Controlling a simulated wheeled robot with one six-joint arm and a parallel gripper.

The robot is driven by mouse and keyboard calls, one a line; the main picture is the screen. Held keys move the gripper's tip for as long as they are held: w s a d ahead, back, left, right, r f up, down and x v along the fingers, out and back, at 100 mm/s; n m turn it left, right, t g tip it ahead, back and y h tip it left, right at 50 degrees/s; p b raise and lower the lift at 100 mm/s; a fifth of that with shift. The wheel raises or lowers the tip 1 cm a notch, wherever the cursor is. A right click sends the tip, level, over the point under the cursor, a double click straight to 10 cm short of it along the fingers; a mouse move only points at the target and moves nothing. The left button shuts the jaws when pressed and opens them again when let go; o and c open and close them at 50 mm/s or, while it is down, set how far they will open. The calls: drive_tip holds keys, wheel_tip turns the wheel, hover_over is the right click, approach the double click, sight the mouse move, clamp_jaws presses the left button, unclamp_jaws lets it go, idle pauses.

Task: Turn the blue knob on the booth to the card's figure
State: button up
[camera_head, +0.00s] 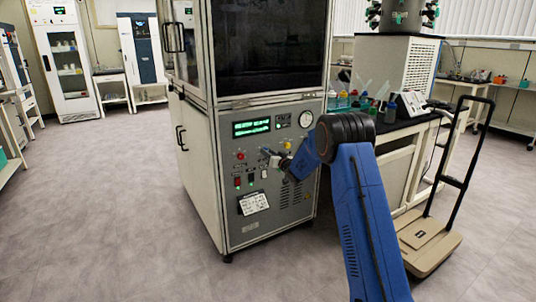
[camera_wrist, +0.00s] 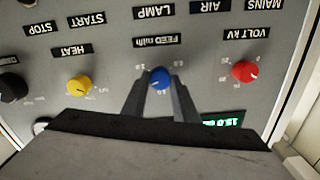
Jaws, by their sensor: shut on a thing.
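The blue knob (camera_wrist: 159,78) sits in the middle of the booth's grey panel, under a label that reads FEED, upside down in the wrist view. My gripper (camera_wrist: 160,84) is shut on it, with one finger on each side. Small scale figures surround the knob, but its exact setting is too small to read. In the head view my gripper (camera_head: 272,157) reaches the front panel of the booth (camera_head: 221,170) and largely covers the knob. The white card (camera_head: 253,203) is fixed lower on this panel, tilted; its writing is too small to read.
A red knob (camera_wrist: 245,71) and a yellow knob (camera_wrist: 79,86) flank the blue one. A black knob (camera_wrist: 12,88) is at the far left. A green display (camera_head: 252,127) and a round gauge (camera_head: 306,119) are above. A hand truck (camera_head: 432,240) stands at the right.

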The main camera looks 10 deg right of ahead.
drive_tip(key=shift+f+m, duration=0.15)
drive_tip(key=shift+m, duration=2.35)
drive_tip(key=shift+f+m, duration=0.1)
drive_tip(key=shift+m, duration=2.4)
drive_tip(key=o, duration=1.1)
drive_tip(key=shift+c, duration=0.2)
drive_tip(key=shift+r, duration=0.1)
drive_tip(key=v, duration=1.7)
drive_tip(key=shift+s+d, duration=0.15)
drive_tip(key=shift+s, duration=0.1)
